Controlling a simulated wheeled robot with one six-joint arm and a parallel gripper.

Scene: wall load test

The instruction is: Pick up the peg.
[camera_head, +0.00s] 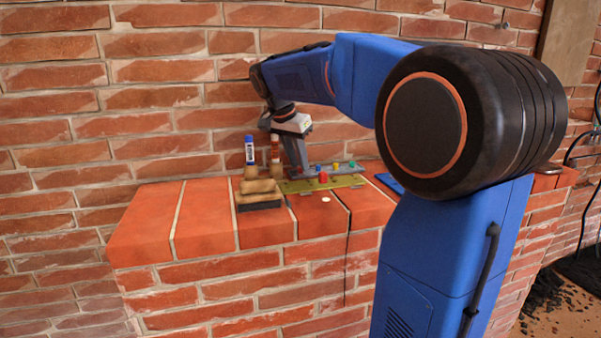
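Several small coloured pegs stand on or by a yellow-green strip (303,186) on top of the brick ledge. A red peg (323,177) is at the front. Smaller blue, yellow and green ones stand behind and to its right. Which one is the peg of the task I cannot tell. My gripper (299,166) points down over the ledge, just left of the red peg. Its fingers look close to the strip's back edge. The gap between the fingertips is too small to make out, and I see nothing clearly held.
A white disc (326,199) lies near the front edge. The ledge's left end (150,215) is clear.

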